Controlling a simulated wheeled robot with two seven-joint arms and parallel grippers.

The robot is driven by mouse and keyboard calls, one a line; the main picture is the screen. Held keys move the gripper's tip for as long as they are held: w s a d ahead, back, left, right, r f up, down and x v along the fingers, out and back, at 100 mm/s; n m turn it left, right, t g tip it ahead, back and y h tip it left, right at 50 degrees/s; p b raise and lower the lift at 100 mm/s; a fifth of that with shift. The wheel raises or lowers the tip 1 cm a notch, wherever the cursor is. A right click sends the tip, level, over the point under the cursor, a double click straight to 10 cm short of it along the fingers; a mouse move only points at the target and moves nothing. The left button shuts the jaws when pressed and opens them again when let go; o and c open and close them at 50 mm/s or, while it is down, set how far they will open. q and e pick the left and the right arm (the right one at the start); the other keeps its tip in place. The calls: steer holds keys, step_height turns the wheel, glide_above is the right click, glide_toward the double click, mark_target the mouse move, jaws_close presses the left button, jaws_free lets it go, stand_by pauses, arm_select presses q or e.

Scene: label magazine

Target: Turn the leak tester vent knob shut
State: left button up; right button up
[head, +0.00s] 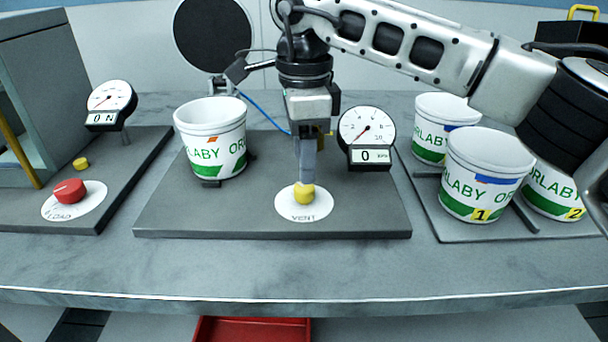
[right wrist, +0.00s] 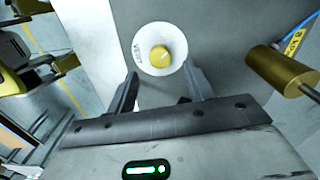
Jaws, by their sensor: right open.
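The yellow vent knob (head: 304,195) sits on a white round plate marked VENT (head: 318,212), at the front of the leak tester's dark base (head: 180,218). My right gripper (head: 307,178) points down over the knob, its fingers hiding part of it. In the right wrist view the gripper (right wrist: 163,88) is open, and the knob (right wrist: 161,56) shows beyond the gap between the fingertips. I cannot tell whether the fingers touch it. The tester's gauge (head: 366,128) has a display reading 0. My left gripper is not in view.
A white tub (head: 212,150) stands on the tester's left side. Several tubs, such as tub 1 (head: 480,175), stand on a tray at right. A red knob (head: 69,190) and another gauge (head: 108,98) are on the left station. A red bin (head: 250,329) is below the bench.

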mark_target(304, 187)
step_height(304, 187, up, 10)
steer(key=p, duration=0.1)
steer(key=shift+r, duration=0.25)
